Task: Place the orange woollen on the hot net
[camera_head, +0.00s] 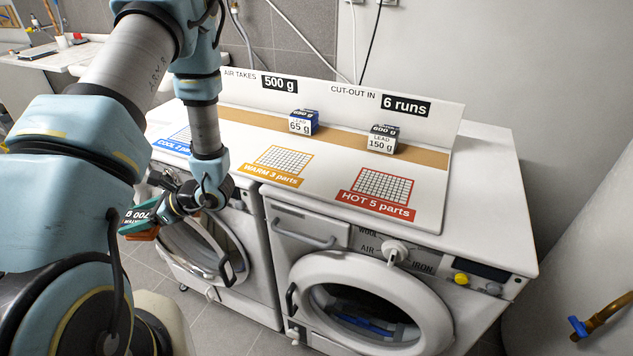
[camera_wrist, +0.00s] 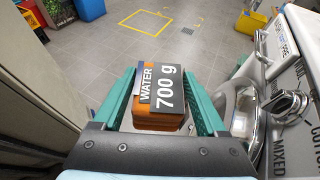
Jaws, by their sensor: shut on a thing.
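The orange woollen (camera_wrist: 160,119) is a small block-like thing with a dark label reading "WATER 700 g". My gripper (camera_wrist: 161,100) is shut on it, with a green finger on either side. In the head view my gripper (camera_head: 150,217) holds the orange woollen (camera_head: 143,235) out in front of the left washing machine, to the left of and apart from the board. The hot net (camera_head: 383,187) is a red-framed grid above "HOT 5 parts", on the right of the white board. Nothing lies on it.
The warm net (camera_head: 284,160) is empty; the cool net (camera_head: 183,136) is partly hidden by my arm. A blue block (camera_head: 304,122) and a grey block (camera_head: 383,138) stand on the brown strip before the upright sign (camera_head: 340,98). The right machine (camera_head: 370,300) has a projecting knob.

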